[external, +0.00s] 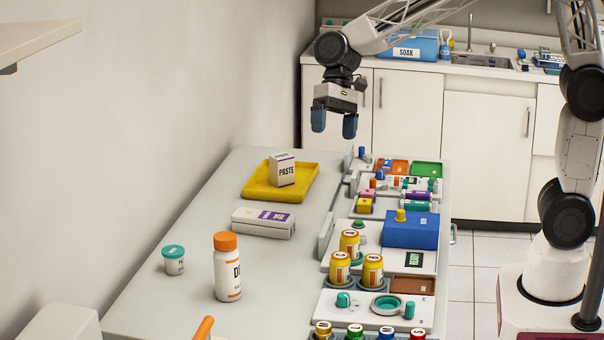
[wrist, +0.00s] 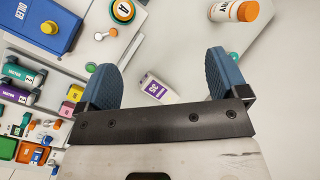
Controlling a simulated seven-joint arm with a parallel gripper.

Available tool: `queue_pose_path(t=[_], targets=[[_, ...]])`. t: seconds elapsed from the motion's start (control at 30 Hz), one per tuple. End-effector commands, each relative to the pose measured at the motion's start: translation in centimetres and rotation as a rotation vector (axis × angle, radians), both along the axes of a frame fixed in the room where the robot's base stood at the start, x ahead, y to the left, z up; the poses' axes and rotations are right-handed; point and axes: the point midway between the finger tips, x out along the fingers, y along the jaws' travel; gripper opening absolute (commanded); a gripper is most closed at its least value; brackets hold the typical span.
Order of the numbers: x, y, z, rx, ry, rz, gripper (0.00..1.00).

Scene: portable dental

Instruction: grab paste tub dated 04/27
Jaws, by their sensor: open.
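My gripper (external: 334,122) is open and empty, high above the far end of the table. Its two blue fingers also show in the wrist view (wrist: 160,62), apart with nothing between them. A small white tub with a teal lid (external: 174,260) stands upright at the left of the table; its label is too small to read. Several yellow jars, one of them (external: 340,268), stand grouped on the right-hand rack, and one yellow jar shows in the wrist view (wrist: 122,10). I cannot read the date 04/27 on any container.
A white carton marked PASTE (external: 284,170) stands on a yellow tray (external: 257,194). A white box with a purple label (external: 263,223) lies nearby. An orange-capped bottle (external: 228,270) stands beside the teal-lidded tub. A blue box (external: 410,230) sits right.

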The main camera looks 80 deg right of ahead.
Motion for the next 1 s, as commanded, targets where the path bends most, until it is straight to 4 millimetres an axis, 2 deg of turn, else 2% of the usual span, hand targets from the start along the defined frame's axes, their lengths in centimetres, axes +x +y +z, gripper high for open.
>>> queue_pose_path(t=[0.1,0.57,1.0], targets=[[2.8,0.7,-1.0,0.042,0.042,-0.042,0.92],[12.7,3.5,-5.3,0.198,0.2,-0.206,0.92],[21.8,5.9,-11.2,0.342,0.36,-0.355,0.92]])
